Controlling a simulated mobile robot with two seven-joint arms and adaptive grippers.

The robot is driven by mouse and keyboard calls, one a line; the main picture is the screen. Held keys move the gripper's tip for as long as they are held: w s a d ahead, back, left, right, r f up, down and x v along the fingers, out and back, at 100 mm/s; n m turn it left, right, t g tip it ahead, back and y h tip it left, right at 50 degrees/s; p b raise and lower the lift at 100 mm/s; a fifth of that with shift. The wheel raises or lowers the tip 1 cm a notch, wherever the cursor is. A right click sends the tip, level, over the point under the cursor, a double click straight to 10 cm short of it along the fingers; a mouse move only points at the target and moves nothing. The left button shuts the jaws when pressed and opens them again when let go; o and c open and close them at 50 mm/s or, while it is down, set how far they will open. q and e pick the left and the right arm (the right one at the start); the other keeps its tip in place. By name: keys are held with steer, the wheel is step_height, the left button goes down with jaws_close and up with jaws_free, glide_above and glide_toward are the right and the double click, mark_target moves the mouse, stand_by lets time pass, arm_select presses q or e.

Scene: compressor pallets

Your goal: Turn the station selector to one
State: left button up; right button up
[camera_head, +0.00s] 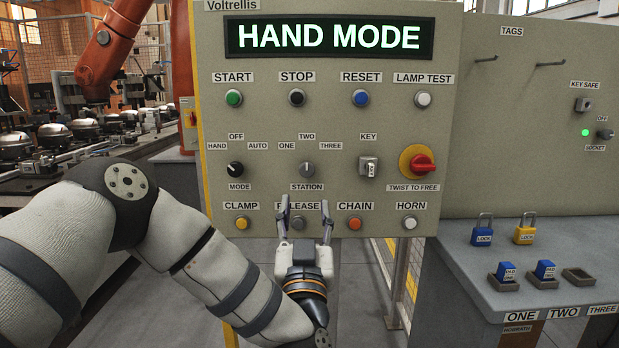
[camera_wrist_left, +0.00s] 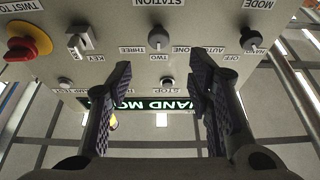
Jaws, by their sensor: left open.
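The station selector (camera_head: 307,170) is a small grey knob on the panel, with labels ONE at upper left, TWO above and THREE at upper right. Its grip stands upright, toward TWO. It also shows in the left wrist view (camera_wrist_left: 158,39), where the panel lettering is upside down. My left gripper (camera_head: 305,208) is open and empty, just below the selector in the head view, with its fingers pointing up at the panel. In the left wrist view the gripper's fingertips (camera_wrist_left: 161,75) are spread to either side of the selector's column, apart from the knob. My right gripper is not in view.
The mode knob (camera_head: 235,169) is left of the selector; the key switch (camera_head: 368,168) and red twist knob (camera_head: 421,163) are right. The clamp, release, chain and horn buttons run below, close to my fingers. The display (camera_head: 328,38) reads HAND MODE.

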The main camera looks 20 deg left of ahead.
mark_target(307, 170)
arm_select(q)
steer(key=b+x, duration=0.1)
steer(key=x, duration=0.9)
steer(key=shift+w+f, duration=0.15)
steer(key=shift+w, duration=0.1)
steer(key=shift+w+a+r, duration=0.15)
steer(key=shift+w+r, duration=0.2)
steer(key=shift+w, duration=0.1)
jaws_close()
